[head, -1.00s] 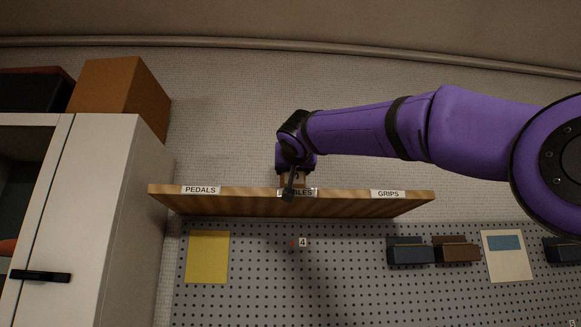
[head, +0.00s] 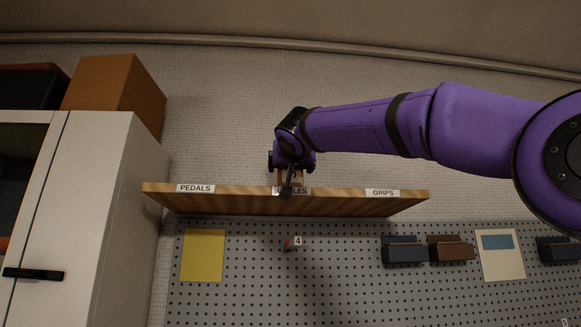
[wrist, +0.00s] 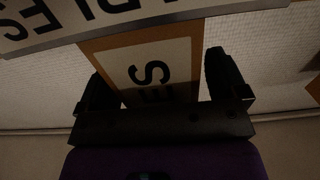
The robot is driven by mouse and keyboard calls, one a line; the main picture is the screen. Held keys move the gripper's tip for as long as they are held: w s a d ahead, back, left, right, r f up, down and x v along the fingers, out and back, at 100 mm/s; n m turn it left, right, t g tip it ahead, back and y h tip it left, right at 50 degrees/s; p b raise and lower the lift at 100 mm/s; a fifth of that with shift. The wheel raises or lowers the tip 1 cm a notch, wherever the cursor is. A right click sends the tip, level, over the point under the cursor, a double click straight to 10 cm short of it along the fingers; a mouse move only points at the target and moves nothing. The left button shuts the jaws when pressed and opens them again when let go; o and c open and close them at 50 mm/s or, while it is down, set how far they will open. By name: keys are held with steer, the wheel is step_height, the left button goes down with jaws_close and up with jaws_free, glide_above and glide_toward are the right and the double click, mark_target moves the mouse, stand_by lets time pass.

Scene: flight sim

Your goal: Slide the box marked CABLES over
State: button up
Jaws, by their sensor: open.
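A brown box with a white label (wrist: 160,68) lies between my fingers in the wrist view. A large S and parts of other letters show on it; the full word is cut off. In the head view only a sliver of the box (head: 297,176) shows behind my gripper, above the middle of the wooden shelf (head: 230,204). The shelf-edge label reading CABLES (head: 303,191) is partly covered by my wrist. My gripper (wrist: 160,85) is open, one finger on each side of the box. I cannot tell whether either finger touches it.
Shelf-edge labels PEDALS (head: 195,188) and GRIPS (head: 382,193) mark the left and right; the shelf top is not visible. A white cabinet (head: 85,210) with an orange-brown box (head: 115,85) stands left. A pegboard (head: 340,285) with small bins (head: 404,251) hangs below.

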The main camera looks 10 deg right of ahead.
steer(key=s+a, duration=0.1)
steer(key=s, duration=0.9)
steer(key=shift+a, duration=0.25)
steer(key=s+d+f+g, duration=0.2)
steer(key=s+d+f, duration=0.15)
steer(key=f, duration=0.45)
steer(key=s+d+f+n+g, duration=0.1)
steer(key=s+d+f+g, duration=0.3)
steer(key=f, duration=0.5)
steer(key=s+d+f+g, duration=0.1)
steer(key=s+d+f, duration=0.1)
steer(key=d+f, duration=0.45)
steer(key=s+f+g+y, duration=0.1)
steer(key=s+f+g, duration=0.1)
steer(key=s+f, duration=0.3)
steer(key=s+f+g+y, duration=0.1)
steer(key=s+f, duration=0.5)
steer(key=f, duration=0.6)
steer(key=s+d+f+g, duration=0.1)
steer(key=s+f+g, duration=0.1)
steer(key=s+f, duration=0.3)
step_height(320, 180, down, 4)
steer(key=shift+s+r+n+g+y, duration=0.1)
steer(key=shift+s+n+g+y, duration=0.1)
steer(key=shift+n+g+y, duration=0.15)
steer(key=shift+c, duration=0.4)
